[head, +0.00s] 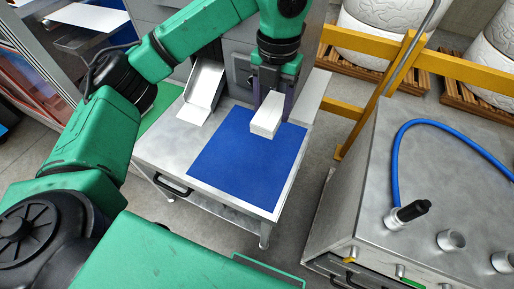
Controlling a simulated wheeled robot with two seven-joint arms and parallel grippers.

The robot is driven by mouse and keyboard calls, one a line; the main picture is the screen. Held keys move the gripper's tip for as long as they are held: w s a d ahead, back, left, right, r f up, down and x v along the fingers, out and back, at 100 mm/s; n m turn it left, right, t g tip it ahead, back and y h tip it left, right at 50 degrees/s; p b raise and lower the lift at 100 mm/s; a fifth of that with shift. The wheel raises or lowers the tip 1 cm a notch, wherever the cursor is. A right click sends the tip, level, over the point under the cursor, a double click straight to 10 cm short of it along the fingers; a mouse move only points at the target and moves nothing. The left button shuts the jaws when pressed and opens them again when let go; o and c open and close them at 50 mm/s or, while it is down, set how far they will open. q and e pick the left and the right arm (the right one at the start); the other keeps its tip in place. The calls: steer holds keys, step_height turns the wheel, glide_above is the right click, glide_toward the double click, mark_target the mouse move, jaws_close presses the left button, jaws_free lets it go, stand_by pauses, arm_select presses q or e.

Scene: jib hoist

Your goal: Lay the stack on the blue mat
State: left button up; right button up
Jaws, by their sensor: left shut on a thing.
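The stack (267,117) is a white oblong block, and I cannot make out separate layers in it. My left gripper (268,98) points down and is shut on the stack near its back end. The stack is over the upper right part of the blue mat (235,165). I cannot tell whether it touches the mat or hangs just above it. The mat lies flat on a grey metal table (165,150), and its visible surface is otherwise bare. My right gripper is not in view.
A metal chute (204,84) with a white piece at its mouth stands left of the mat. A green mat (160,113) lies further left. Yellow rails (450,65) run behind right. A metal cabinet (440,160) with a blue hose (398,160) stands right, across a floor gap.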

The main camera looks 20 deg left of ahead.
arm_select(q)
glide_above(266, 162)
step_height(266, 162, down, 11)
step_height(266, 162, down, 8)
steer(key=shift+f+p, duration=0.1)
steer(key=shift+p, duration=0.65)
steer(key=shift+f, duration=0.35)
steer(key=o, duration=1.4)
steer(key=shift+r, duration=0.1)
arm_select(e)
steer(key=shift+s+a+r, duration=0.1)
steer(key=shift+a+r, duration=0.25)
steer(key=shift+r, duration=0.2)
